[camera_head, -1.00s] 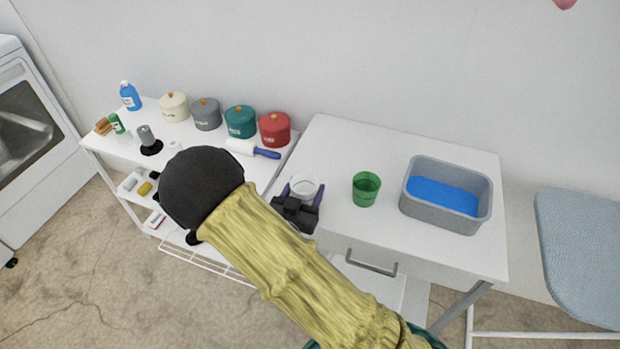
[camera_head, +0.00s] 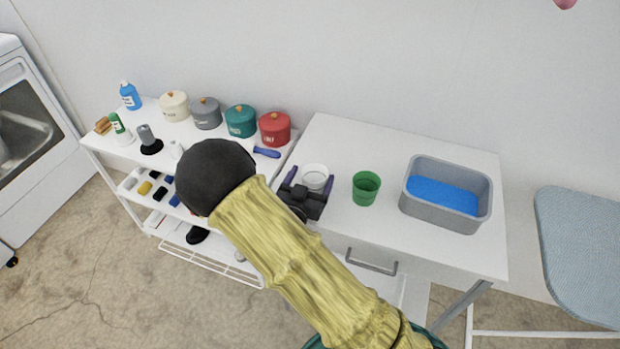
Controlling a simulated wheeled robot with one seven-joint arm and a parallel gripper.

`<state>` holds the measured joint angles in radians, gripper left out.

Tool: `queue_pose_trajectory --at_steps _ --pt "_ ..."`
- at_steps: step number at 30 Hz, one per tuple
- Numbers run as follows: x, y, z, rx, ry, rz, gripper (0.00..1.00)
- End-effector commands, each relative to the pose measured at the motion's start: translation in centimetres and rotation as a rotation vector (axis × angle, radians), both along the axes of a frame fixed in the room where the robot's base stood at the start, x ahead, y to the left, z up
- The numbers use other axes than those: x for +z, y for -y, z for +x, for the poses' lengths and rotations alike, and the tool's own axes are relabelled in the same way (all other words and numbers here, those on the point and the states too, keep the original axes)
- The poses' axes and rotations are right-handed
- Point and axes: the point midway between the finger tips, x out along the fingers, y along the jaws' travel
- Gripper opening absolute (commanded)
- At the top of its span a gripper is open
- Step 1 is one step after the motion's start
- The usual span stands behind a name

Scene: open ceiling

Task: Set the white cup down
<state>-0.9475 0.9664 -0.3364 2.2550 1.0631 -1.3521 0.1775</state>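The white cup (camera_head: 315,174) is upright at the left part of the white table (camera_head: 400,142). My gripper (camera_head: 311,180) has its two purple fingers on either side of the cup and appears shut on it. The cup's lower part is hidden behind the gripper body, so I cannot tell whether its base touches the table top.
A green cup (camera_head: 366,189) stands just right of the white cup. A grey basin (camera_head: 438,217) with a blue bottom is farther right. A shelf (camera_head: 108,146) on the left holds several lidded pots, including a red pot (camera_head: 275,129). The table's back middle is clear.

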Motion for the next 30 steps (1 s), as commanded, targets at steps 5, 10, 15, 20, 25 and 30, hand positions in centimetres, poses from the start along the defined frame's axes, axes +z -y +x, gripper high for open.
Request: queue_pose_trajectory --at_steps 5,10,15,20,25,30 --pt "0.2 0.0 0.0 0.000 0.000 0.000 0.80" --pt "0.3 -0.5 -1.1 0.002 -0.001 0.001 0.80" --pt "0.2 -1.5 -4.0 0.003 -0.002 0.001 0.80" --pt "0.2 -2.5 -7.0 0.002 -0.001 0.000 0.80" --pt "0.3 -3.5 -9.8 0.001 0.000 0.000 0.80" --pt "0.3 -3.9 -11.2 -0.001 0.000 0.000 0.80"
